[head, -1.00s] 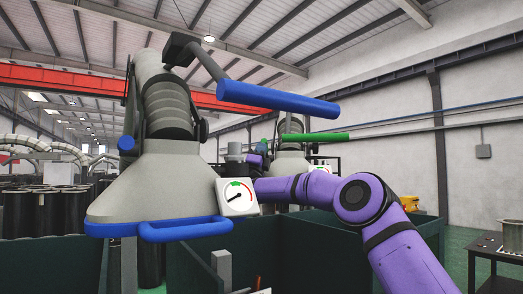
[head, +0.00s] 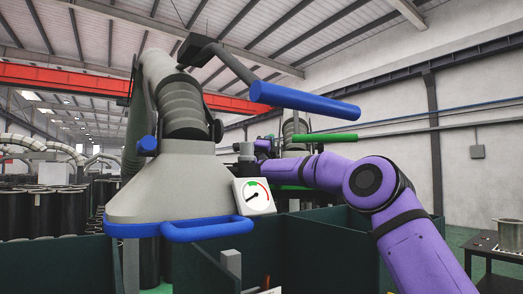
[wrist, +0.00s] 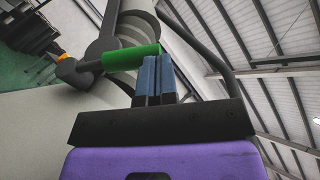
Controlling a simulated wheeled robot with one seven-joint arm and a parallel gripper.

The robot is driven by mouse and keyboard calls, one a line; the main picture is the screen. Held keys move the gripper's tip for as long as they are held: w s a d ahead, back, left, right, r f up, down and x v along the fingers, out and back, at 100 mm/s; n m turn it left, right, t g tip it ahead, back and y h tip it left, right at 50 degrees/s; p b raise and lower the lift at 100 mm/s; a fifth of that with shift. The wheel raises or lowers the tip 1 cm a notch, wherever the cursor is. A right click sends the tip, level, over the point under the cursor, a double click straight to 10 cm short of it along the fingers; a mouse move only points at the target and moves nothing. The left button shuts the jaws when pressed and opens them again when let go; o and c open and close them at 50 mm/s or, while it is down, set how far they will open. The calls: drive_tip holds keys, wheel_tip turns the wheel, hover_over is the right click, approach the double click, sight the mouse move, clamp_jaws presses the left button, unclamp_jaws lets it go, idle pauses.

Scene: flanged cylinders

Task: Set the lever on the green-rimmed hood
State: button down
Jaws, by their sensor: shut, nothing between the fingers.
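The green-rimmed hood (head: 297,146) stands behind the nearer hood, largely hidden by my purple arm; a long green handle (head: 325,140) sticks out to the right. In the wrist view, a short green cylindrical grip (wrist: 132,57) on a dark arm is close up; I take it for the lever. My gripper (wrist: 154,62) has its blue fingers pressed together, with nothing between them. Its fingertips are at the grip's right end; I cannot tell whether they touch. The grey hood surface (wrist: 45,125) lies to the left. In the head view my fingertips are hidden.
A blue-rimmed hood (head: 175,187) with a blue handle (head: 303,101) and a gauge (head: 254,196) stands close on the left. Dark green panels (head: 320,245) stand below my arm. A table (head: 500,245) is at the right. A dark bent bar (wrist: 208,50) passes right of the fingers.

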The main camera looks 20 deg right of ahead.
drive_tip(key=w+r+y, duration=0.1)
drive_tip(key=w+r+n+g+y, duration=0.1)
drive_tip(key=shift+d+r+y, duration=0.3)
drive_tip(key=shift+d+r, duration=0.05)
drive_tip(key=shift+d, duration=0.05)
drive_tip(key=shift+a+x, duration=0.25)
drive_tip(key=shift+x, duration=1.2)
drive_tip(key=shift+a+x, duration=0.25)
drive_tip(key=shift+x, duration=1.15)
drive_tip(key=shift+w, duration=0.25)
